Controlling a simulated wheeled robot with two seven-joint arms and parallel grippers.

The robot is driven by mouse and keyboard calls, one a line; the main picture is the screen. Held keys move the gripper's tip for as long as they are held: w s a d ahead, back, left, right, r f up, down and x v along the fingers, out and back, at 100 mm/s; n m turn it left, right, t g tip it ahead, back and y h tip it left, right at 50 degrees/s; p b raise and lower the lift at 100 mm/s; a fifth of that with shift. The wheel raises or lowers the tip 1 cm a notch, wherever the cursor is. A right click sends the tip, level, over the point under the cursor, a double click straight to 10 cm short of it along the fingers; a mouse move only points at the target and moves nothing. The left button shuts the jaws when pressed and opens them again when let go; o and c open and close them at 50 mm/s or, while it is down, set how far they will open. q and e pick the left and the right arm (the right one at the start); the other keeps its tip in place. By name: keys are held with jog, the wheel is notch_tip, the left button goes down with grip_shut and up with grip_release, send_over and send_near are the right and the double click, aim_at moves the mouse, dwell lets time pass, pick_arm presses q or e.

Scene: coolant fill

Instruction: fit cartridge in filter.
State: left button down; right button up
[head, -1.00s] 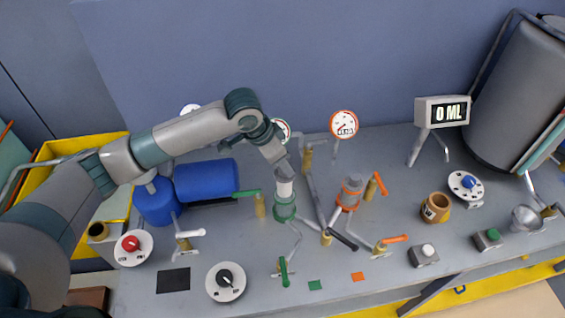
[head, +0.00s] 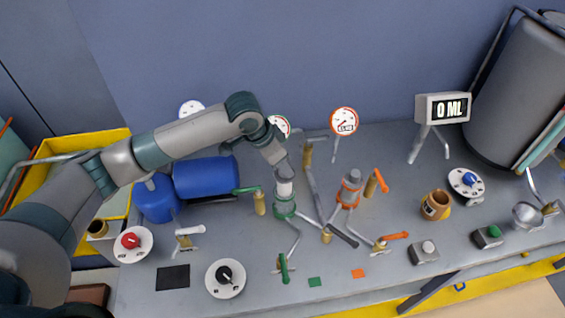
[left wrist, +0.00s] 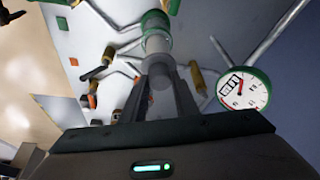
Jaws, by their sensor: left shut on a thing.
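The green-ringed filter housing (head: 284,209) stands upright on the grey bench, left of a similar orange-ringed housing (head: 349,190). A pale cylindrical cartridge (head: 285,188) is upright at the top of the green housing, in line with it. How deep it sits inside is hard to tell. My left gripper (head: 283,171) is shut on the cartridge from above. In the left wrist view the fingers (left wrist: 160,82) close on the pale cartridge (left wrist: 157,45), with the green ring of the housing (left wrist: 155,22) just beyond. My right gripper is not in view.
Pipes and valves surround the housing: a green-handled valve (head: 259,202) close left, an orange-handled valve (head: 371,185) to the right. A blue tank (head: 205,178) lies left, under my arm. A brown cup (head: 436,205) stands right.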

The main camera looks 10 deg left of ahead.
aim_at(278, 176)
pick_arm(q)
jog(key=shift+f+b, duration=1)
jog(key=shift+f, duration=2.85)
jog(key=c, duration=1.3)
grip_release()
jog(key=shift+r, duration=0.1)
jog(key=shift+s+a+r+b, duration=0.15)
jog(key=shift+r+b, duration=0.15)
jog(key=shift+r, duration=0.15)
jog(key=b+v, duration=0.4)
jog(key=v, duration=1.2)
jog(key=shift+s+r, duration=0.1)
jog(key=shift+s, duration=0.05)
